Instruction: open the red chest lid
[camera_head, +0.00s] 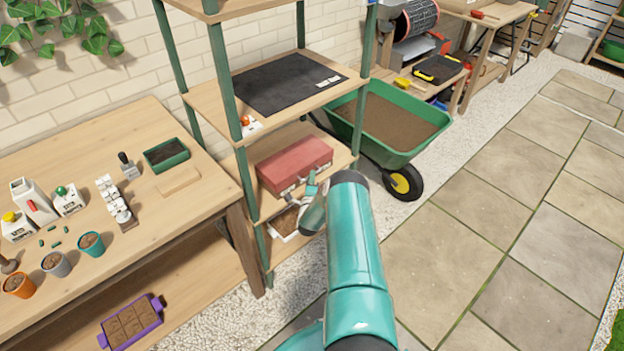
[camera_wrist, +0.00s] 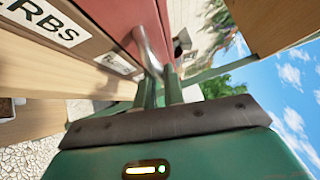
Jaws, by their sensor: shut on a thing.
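The red chest (camera_head: 295,163) sits on a shelf of the wooden rack, and its lid looks closed in the head view. Its red side (camera_wrist: 112,18) fills the upper part of the wrist view, which is turned sideways. A curved metal handle (camera_wrist: 148,48) stands out from the chest front. My gripper (camera_head: 312,184) is at the front of the chest, below the lid. In the wrist view my gripper (camera_wrist: 162,90) has its narrow fingers close together on the handle. My arm hides part of the shelf below the chest.
The shelf above the chest (camera_head: 225,97) carries a dark mat (camera_head: 285,84) and overhangs the chest. A white tray of soil (camera_head: 287,222) lies below. A green wheelbarrow (camera_head: 395,125) stands close on the right. A potting table (camera_head: 120,225) stands on the left. Paving in front is open.

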